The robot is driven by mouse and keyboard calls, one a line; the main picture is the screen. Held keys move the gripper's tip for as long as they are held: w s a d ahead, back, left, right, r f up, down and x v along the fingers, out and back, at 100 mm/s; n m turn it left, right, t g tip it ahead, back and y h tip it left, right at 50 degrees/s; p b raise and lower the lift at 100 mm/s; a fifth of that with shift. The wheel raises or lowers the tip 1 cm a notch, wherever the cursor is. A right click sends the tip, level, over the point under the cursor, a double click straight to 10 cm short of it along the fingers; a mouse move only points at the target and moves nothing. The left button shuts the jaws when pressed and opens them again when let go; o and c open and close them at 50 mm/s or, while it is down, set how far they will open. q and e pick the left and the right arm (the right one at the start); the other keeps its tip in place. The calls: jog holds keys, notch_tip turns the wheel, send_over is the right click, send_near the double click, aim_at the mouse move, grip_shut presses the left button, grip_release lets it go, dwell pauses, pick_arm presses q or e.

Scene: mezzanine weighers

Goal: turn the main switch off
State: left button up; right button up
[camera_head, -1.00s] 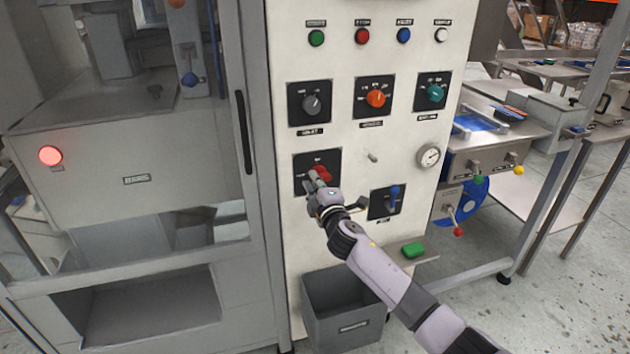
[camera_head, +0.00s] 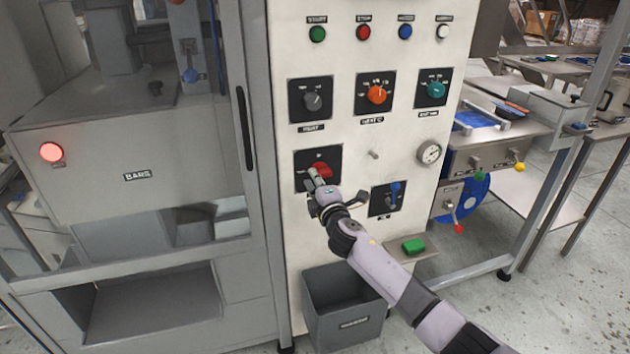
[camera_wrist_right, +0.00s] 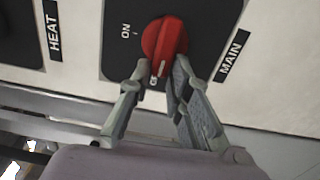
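The main switch is a red rotary knob (camera_wrist_right: 165,42) on a black plate marked MAIN in the right wrist view. Its white mark points down at a label partly hidden by the fingers; the ON label is to its left. In the head view the knob (camera_head: 321,169) is in the third row of the white panel. My right gripper (camera_wrist_right: 158,74) has its fingertips apart around the knob's lower end. The right finger looks close against the knob; a gap shows at the left finger. Contact is unclear. My left gripper is not in view.
Grey (camera_head: 312,102), orange (camera_head: 377,95) and teal (camera_head: 436,90) knobs are above, and a blue-handled switch (camera_head: 395,190) is at the right. A grey bin (camera_head: 345,310) and a shelf with a green block (camera_head: 413,246) are below. A machine frame stands at the left.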

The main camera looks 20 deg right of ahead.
jog(key=o, duration=0.3)
jog(key=s, duration=1.2)
jog(key=shift+d, duration=0.25)
